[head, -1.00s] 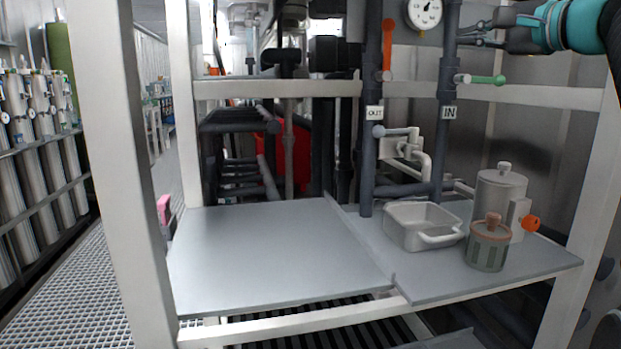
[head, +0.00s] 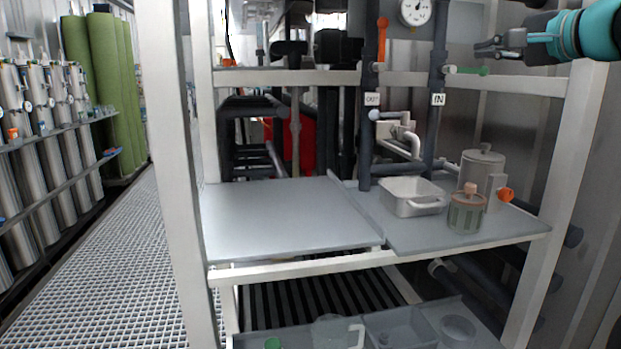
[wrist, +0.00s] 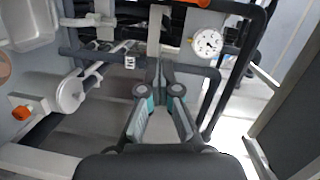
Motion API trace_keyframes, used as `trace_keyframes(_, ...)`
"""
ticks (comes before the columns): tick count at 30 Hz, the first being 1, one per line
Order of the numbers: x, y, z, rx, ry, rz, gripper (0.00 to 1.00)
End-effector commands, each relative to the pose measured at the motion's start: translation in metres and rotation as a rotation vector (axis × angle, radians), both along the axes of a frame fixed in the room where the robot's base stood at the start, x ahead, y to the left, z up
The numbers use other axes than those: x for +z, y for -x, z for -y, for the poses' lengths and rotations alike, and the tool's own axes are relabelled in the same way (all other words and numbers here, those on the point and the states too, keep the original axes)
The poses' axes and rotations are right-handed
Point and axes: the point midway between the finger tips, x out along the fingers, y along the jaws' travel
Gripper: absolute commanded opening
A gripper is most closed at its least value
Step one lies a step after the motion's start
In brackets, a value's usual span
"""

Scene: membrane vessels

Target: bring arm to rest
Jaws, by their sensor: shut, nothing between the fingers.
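My gripper (head: 484,49) is at the upper right of the head view, above the right end of the shelf and apart from everything on it. In the wrist view my gripper (wrist: 160,68) has its fingers together with nothing held. My arm's teal wrist joint (head: 568,36) shows behind it at the top right edge of the head view.
The left board (head: 285,220) is bare. Pipes, valves and a gauge (head: 414,10) lie behind. A lower shelf holds containers (head: 400,328).

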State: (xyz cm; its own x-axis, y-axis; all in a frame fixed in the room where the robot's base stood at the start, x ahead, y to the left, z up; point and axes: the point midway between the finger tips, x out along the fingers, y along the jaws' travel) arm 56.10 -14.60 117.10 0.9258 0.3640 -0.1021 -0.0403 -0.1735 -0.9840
Motion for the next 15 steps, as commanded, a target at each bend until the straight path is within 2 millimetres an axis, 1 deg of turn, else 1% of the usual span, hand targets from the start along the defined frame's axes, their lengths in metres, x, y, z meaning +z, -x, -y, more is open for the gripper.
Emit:
trace_keyframes(1,-0.012,-0.003,0.005,-0.011,0.015,-0.021,0.00)
trace_keyframes(3,-0.029,-0.007,0.012,-0.029,0.040,-0.052,0.00)
trace_keyframes(5,-0.045,-0.008,0.018,-0.046,0.066,-0.083,0.00)
trace_keyframes(8,-0.078,-0.008,0.028,-0.074,0.119,-0.145,0.00)
trace_keyframes(11,-0.120,-0.003,0.031,-0.093,0.199,-0.228,0.00)
trace_keyframes(12,-0.142,0.001,0.030,-0.096,0.241,-0.269,0.00)
trace_keyframes(14,-0.177,0.011,0.025,-0.089,0.314,-0.337,0.00)
trace_keyframes(15,-0.200,0.020,0.019,-0.080,0.370,-0.383,0.00)
